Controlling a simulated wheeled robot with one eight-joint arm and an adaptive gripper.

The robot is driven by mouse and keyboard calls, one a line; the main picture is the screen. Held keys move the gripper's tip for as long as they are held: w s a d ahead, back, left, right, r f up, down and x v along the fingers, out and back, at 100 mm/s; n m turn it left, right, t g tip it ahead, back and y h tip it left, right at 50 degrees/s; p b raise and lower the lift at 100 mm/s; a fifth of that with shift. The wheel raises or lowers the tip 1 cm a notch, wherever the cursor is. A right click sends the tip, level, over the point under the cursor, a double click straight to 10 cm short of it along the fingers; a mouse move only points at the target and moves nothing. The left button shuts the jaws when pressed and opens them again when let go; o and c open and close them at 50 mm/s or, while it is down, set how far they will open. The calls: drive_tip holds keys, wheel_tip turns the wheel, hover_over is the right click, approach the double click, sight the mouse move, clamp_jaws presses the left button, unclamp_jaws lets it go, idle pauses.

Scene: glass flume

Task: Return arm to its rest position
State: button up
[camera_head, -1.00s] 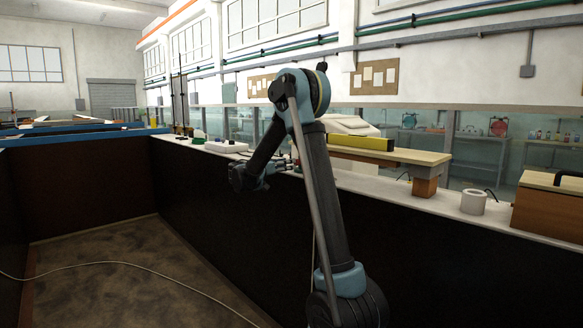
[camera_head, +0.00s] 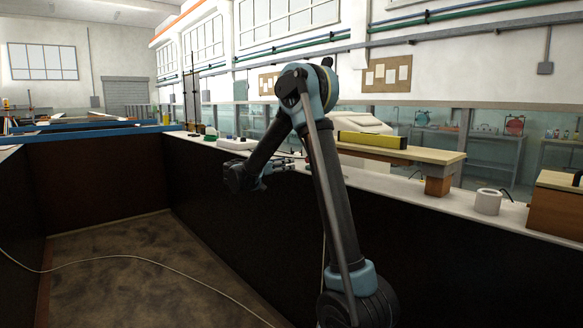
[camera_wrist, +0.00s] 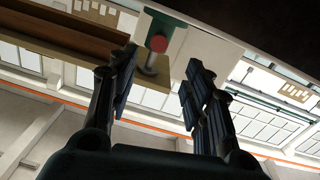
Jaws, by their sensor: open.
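My arm is raised and bent in the head view, its forearm sloping down to the left. My gripper (camera_head: 282,164) is at the forearm's end, small and partly dark against the white-topped ledge (camera_head: 385,183). In the wrist view my gripper (camera_wrist: 162,68) has its two dark fingers well apart. Nothing is held between them. A red round knob (camera_wrist: 157,43) on a metal stem and green-edged base shows beyond the gap. I cannot tell the distance between it and the fingers.
A wooden plank (camera_head: 425,152) on blocks carries a yellow bar (camera_head: 372,139) on the ledge. A white roll (camera_head: 488,202) and a wooden box (camera_head: 556,208) stand further right. A dark-walled trough with a bare floor (camera_head: 130,270) lies left, crossed by a pale cable (camera_head: 120,259).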

drive_tip(key=s+d+f+n+g+y, duration=0.2)
drive_tip(key=s+d+f+g+y, duration=0.1)
drive_tip(key=s+d, duration=0.7)
drive_tip(key=s+d+f+n+g+y, duration=0.3)
drive_tip(key=s+d, duration=0.4)
drive_tip(key=s, duration=0.6)
drive_tip(key=s+a+f+n+y, duration=0.1)
drive_tip(key=s+f+y, duration=0.2)
drive_tip(key=s, duration=0.6)
drive_tip(key=s+a+f+n+g+y, duration=0.1)
drive_tip(key=s+a+f+n+y, duration=0.1)
drive_tip(key=s+f, duration=0.6)
drive_tip(key=s+a+f+n+y, duration=0.2)
drive_tip(key=s+f+y, duration=0.2)
drive_tip(key=s, duration=0.5)
drive_tip(key=shift+s+f+g, duration=0.4)
drive_tip(key=shift+f, duration=0.45)
drive_tip(key=shift+a, duration=0.1)
drive_tip(key=shift+w+f, duration=0.2)
drive_tip(key=shift+w, duration=0.2)
